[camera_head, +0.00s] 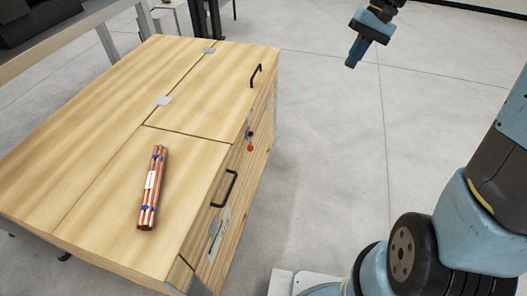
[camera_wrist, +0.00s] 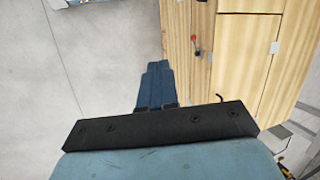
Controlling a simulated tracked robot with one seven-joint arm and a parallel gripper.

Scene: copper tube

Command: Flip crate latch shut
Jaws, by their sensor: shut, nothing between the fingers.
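The wooden crate (camera_head: 100,125) stands at the left in the head view, with its lid panels lying flat. A small latch with a red knob (camera_head: 250,147) sits on the crate's right side face, just below the top edge. Its dark pivot is above the knob; whether the latch is engaged is too small to tell. The red knob (camera_wrist: 195,38) also shows in the wrist view, right of the fingertips. My gripper (camera_head: 352,62) is in the air to the right of the crate, apart from it. Its blue fingers (camera_wrist: 156,70) are shut and empty.
A banded bundle of copper tubes (camera_head: 152,190) lies on the near lid. Open concrete floor (camera_head: 320,140) lies between the crate and my arm.

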